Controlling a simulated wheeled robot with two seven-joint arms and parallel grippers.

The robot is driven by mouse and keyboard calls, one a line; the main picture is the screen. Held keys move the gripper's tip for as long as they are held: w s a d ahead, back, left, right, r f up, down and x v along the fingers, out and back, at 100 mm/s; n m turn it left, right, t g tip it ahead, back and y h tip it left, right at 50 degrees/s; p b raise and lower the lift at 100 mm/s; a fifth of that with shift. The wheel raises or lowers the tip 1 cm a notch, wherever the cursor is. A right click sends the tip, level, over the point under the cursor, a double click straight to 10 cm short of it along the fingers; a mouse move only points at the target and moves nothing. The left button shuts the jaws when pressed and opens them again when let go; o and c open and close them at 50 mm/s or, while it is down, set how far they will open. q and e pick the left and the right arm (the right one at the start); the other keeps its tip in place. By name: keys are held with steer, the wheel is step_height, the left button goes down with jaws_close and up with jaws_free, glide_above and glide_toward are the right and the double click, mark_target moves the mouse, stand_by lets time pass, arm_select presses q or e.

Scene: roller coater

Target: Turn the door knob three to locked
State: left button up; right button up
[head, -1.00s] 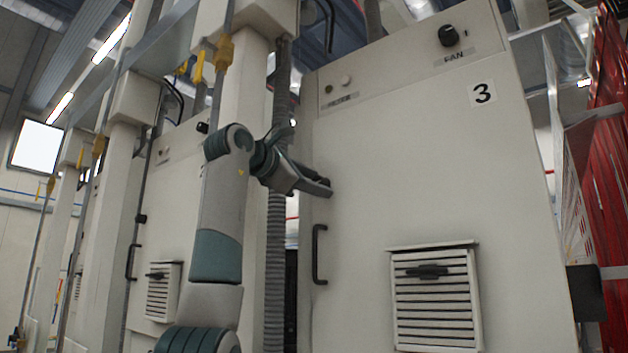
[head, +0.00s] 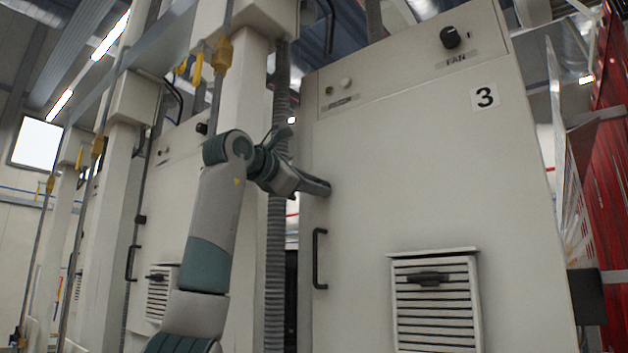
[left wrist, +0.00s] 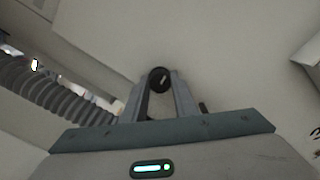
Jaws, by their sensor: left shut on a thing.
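The panel marked 3 (head: 400,175) is the pale cabinet door on the right of the head view. Door knob three (left wrist: 160,79) is a small round black knob with a light pointer mark, which looks slanted in the left wrist view. My left gripper (head: 322,187) is at the door's left edge, above the black handle. In the left wrist view its two fingers (left wrist: 160,84) are shut on the knob, one on each side. In the head view the gripper hides the knob. My right gripper is out of view.
A black door handle (head: 319,258) sits just below my gripper. A louvred vent (head: 435,305) is lower on the door, and a FAN knob (head: 450,37) is at the top. A ribbed grey hose (head: 276,250) runs down beside the door's left edge.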

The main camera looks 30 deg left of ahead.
arm_select(q)
steer(key=shift+a+r+n+p, duration=0.1)
steer(key=shift+r+n+p, duration=0.05)
steer(key=shift+n+p, duration=1.1)
steer(key=shift+n, duration=2.65)
steer(key=n, duration=0.2)
steer(key=shift+n, duration=0.4)
steer(key=shift+n+b, duration=0.3)
steer(key=shift+n, duration=0.6)
steer(key=n, duration=0.3)
steer(key=shift+n+b, duration=0.35)
steer(key=shift+n, duration=0.45)
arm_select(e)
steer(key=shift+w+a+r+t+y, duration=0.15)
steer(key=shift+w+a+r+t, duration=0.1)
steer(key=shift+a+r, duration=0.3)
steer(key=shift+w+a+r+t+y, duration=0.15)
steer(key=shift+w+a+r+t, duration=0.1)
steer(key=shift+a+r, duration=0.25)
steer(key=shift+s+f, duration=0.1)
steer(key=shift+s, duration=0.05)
